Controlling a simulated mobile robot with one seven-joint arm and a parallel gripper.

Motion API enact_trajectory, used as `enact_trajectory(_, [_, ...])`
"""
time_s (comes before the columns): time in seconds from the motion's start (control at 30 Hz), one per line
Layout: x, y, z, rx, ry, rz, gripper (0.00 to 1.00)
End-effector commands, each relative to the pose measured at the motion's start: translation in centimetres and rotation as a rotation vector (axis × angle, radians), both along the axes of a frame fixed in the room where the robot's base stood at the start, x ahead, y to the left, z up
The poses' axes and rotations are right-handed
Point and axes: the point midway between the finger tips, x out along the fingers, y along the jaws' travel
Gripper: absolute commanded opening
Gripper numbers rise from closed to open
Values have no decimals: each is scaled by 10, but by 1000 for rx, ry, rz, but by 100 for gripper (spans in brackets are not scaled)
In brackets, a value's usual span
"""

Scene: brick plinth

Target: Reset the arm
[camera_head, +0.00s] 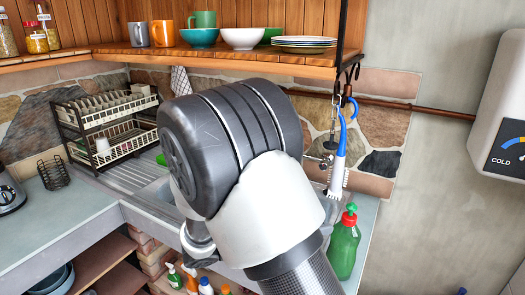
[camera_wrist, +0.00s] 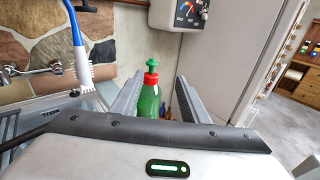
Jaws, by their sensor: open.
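My arm (camera_head: 245,185) fills the middle of the head view, bent over the sink, and my gripper is hidden there. In the wrist view my gripper (camera_wrist: 160,80) is open, with its two grey fingers spread apart. A green bottle with a red collar and green cap (camera_wrist: 149,98) shows between the fingers in that view. I cannot tell how far beyond the fingertips it is, and its lower part is hidden by the gripper body. In the head view the green bottle (camera_head: 343,250) stands upright at the right end of the counter.
A blue-and-white brush (camera_head: 340,150) hangs from a hook right of my arm. A shelf (camera_head: 110,57) with bowls, mugs and plates is above. A dish rack (camera_head: 110,130) stands left of the sink. A white water heater (camera_head: 500,110) is on the right wall.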

Motion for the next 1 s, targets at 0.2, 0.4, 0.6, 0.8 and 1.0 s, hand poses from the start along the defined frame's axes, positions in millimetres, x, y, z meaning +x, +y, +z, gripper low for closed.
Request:
enact_trajectory(0.2, [-67,-50,13,422,-201,-310,41])
enact_trajectory(0.4, [-129,-50,16,873,-495,-618,41])
enact_trajectory(0.6, [-159,-20,35,1293,-855,-873,41])
enact_trajectory(0.8, [-165,8,66,1613,-1170,-1026,41])
enact_trajectory(1.0, [-165,18,83,1747,-1306,-1081,41])
